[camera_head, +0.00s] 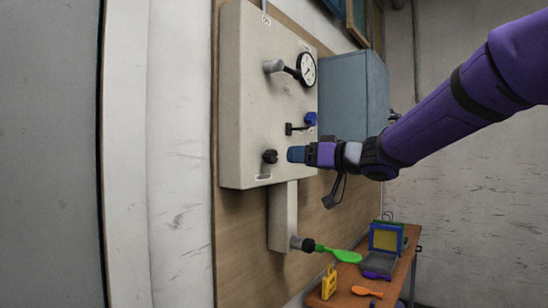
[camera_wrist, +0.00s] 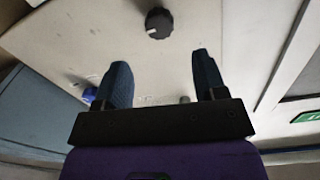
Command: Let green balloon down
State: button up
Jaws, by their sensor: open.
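The green balloon (camera_head: 345,255) hangs out sideways from a dark nozzle (camera_head: 302,243) below the control box. It looks small and slim. My gripper (camera_head: 292,154) is open beside the front of the beige control box (camera_head: 245,90), near its lower black knob (camera_head: 270,156). In the wrist view, the two blue fingers of my gripper (camera_wrist: 161,65) are spread wide with nothing between them. The black knob (camera_wrist: 159,22) lies ahead of the gap, roughly centred and apart from both fingers. The balloon is not in the wrist view.
The box also carries a gauge (camera_head: 307,69), a grey knob (camera_head: 274,66) and a blue knob (camera_head: 310,118). A wooden table (camera_head: 335,296) below holds an orange balloon (camera_head: 366,292), a yellow object (camera_head: 328,284) and a screen-like device (camera_head: 385,240). A blue cabinet (camera_head: 345,95) stands behind.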

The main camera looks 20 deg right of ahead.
aim_at(275, 156)
jog(key=x, duration=0.9)
jog(key=c, duration=0.9)
